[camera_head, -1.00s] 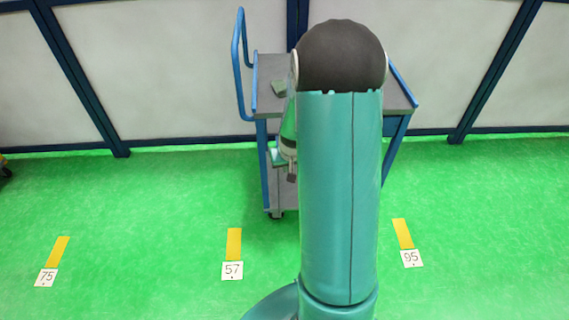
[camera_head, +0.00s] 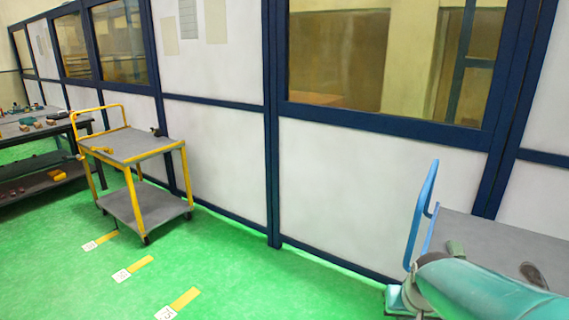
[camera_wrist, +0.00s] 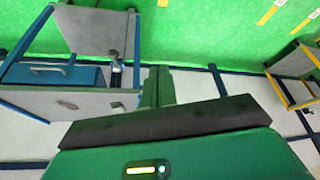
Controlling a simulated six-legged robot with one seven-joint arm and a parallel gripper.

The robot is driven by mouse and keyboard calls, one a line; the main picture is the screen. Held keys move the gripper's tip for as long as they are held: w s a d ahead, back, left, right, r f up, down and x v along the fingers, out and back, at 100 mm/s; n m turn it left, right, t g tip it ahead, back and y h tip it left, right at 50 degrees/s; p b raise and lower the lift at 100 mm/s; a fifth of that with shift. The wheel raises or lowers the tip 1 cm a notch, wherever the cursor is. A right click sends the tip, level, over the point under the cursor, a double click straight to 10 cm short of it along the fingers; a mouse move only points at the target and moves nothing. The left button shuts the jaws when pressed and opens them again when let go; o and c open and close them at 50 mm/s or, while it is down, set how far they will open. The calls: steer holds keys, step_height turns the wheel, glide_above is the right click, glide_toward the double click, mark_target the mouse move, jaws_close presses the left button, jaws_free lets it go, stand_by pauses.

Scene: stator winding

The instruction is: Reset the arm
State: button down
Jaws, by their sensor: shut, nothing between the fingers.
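My arm shows at the lower right of the head view, stretched in front of the blue-framed cart (camera_head: 490,235). My gripper (camera_wrist: 159,82) is at the middle of the wrist view. Its green fingers are together, with no object seen between them. The cart with its grey top (camera_wrist: 90,30) is at the upper left of that view, apart from the fingers.
A yellow-framed cart (camera_head: 140,146) stands by the wall at left, and it also shows in the wrist view (camera_wrist: 290,95). A workbench (camera_head: 40,132) with small parts is at far left. Open green floor (camera_head: 220,270) with yellow markers lies in front.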

steer(key=s+a+r+n, duration=0.1)
steer(key=s+a+r, duration=0.3)
steer(key=s+a, duration=0.1)
steer(key=s+a+r+n+t, duration=0.1)
steer(key=s+a+r, duration=0.3)
steer(key=s, duration=0.4)
steer(key=shift+a+r+y, duration=0.15)
steer(key=shift+a+y, duration=0.2)
steer(key=shift+y, duration=0.05)
steer(key=shift+d, duration=0.15)
